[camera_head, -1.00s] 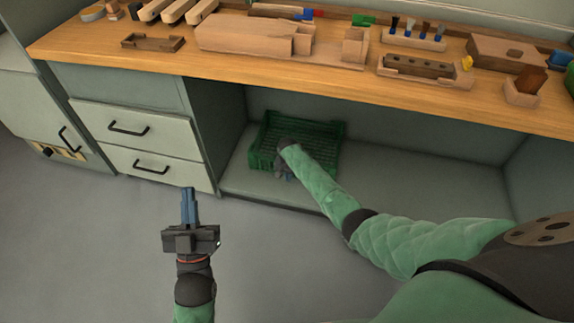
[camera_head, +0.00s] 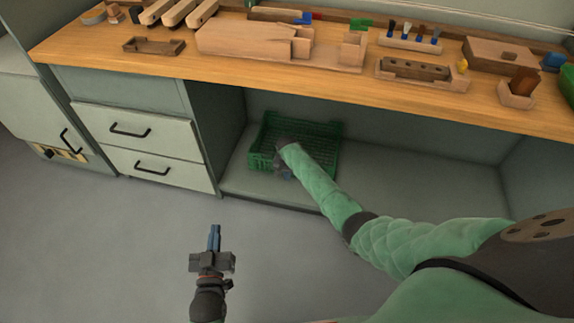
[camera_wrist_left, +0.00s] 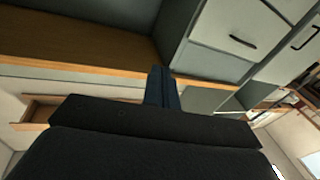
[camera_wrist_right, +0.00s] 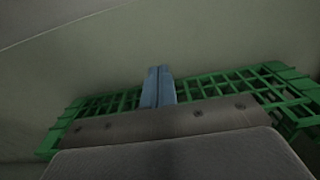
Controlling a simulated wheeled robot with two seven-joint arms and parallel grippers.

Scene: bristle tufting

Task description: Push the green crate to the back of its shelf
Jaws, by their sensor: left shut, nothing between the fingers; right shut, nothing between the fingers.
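The green crate (camera_head: 322,132) sits on the low shelf under the workbench, toward the shelf's left end, with a gap of shelf floor to its left. My right arm reaches down to its front side, and the right gripper (camera_head: 285,174) is at the crate's near side, partly hidden by the wrist. In the right wrist view the shut fingers (camera_wrist_right: 158,86) stand in front of the green lattice (camera_wrist_right: 225,88); I cannot tell whether they touch it. My left gripper (camera_head: 214,237) is shut and empty above the grey floor; its fingers also show in the left wrist view (camera_wrist_left: 161,88).
The low shelf (camera_head: 420,185) is bare to the right of the crate. A cabinet with two drawers (camera_head: 140,145) stands at the left. The wooden worktop (camera_head: 150,62) above carries wooden blocks, trays and brushes (camera_head: 410,32).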

